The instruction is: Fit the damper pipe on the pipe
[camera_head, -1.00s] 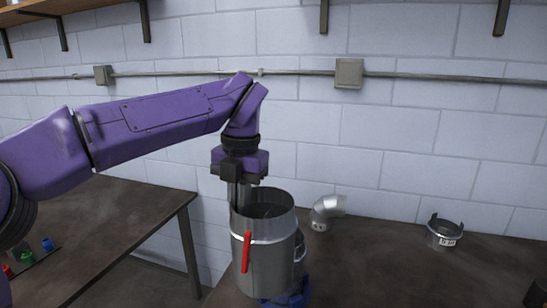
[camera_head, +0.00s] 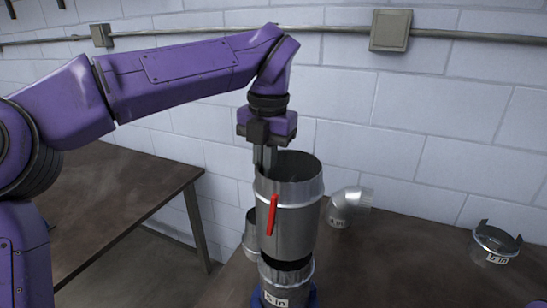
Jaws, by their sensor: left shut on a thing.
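The damper pipe (camera_head: 293,225) is a wide grey metal cylinder with an open top and a red handle (camera_head: 271,214) on its side. My left gripper (camera_head: 265,160) is shut on its rim at the back left, with the fingertips partly hidden by the wall. The damper pipe is upright, directly above the pipe (camera_head: 298,283), a metal piece labelled "5 in" in a blue holder (camera_head: 313,296). A dark band shows between them; I cannot tell whether the lower end is just above the pipe's mouth or slightly inside it. My right gripper is out of view.
Another metal piece (camera_head: 249,238) stands close behind on the left. A metal elbow (camera_head: 347,205) and a short labelled collar (camera_head: 494,246) lie to the right on the dark table (camera_head: 400,265). A second table (camera_head: 100,205) stands left, across a gap.

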